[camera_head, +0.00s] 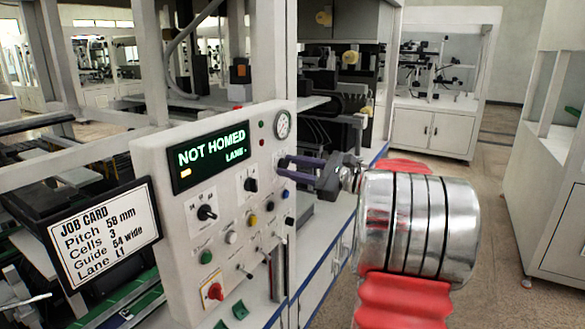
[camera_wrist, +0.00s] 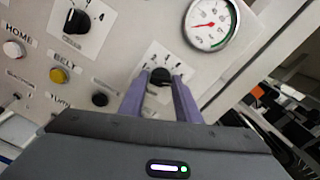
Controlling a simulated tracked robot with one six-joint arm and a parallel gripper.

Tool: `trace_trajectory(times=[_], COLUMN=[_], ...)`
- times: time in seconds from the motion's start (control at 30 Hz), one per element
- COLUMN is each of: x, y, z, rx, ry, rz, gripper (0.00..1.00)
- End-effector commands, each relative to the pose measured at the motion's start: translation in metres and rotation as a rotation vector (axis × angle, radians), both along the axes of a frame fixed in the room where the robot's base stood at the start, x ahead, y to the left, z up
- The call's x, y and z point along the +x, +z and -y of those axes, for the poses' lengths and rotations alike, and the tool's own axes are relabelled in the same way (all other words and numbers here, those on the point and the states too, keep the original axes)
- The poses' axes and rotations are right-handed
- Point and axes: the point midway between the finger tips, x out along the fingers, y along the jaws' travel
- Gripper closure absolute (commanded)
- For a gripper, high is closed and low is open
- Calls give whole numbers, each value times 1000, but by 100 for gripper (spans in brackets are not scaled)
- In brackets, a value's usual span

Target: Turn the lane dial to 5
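The control panel (camera_head: 180,262) is light grey. Its green-lettered display (camera_head: 211,156) reads NOT HOMED, with LANE and a dash below. In the wrist view a black dial (camera_wrist: 160,76) with numbers around its top sits between my fingertips; its label is hidden, so I cannot read that it is the lane dial. My gripper (camera_wrist: 161,80) has its two purple fingers apart, one on each side of this dial; whether they touch it I cannot tell. In the head view my gripper (camera_head: 282,166) reaches the panel's right part and hides the dial.
A pressure gauge (camera_wrist: 211,24) is right of the dial. Another black selector (camera_wrist: 77,20), a yellow BELT button (camera_wrist: 57,75) and a white HOME button (camera_wrist: 13,49) lie left. A job card (camera_head: 103,232) reads Lane L1. A red knob (camera_head: 215,291) is low on the panel.

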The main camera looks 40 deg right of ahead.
Motion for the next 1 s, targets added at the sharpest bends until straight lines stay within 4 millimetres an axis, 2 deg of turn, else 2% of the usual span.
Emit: trace_trajectory(times=[0.03,0.37,1.0], x=[0,0,0], y=[0,-1,-1], z=[0,0,-1], rx=[0,0,-138], ry=[0,2,5], rz=[0,-1,48], gripper=[74,96,96])
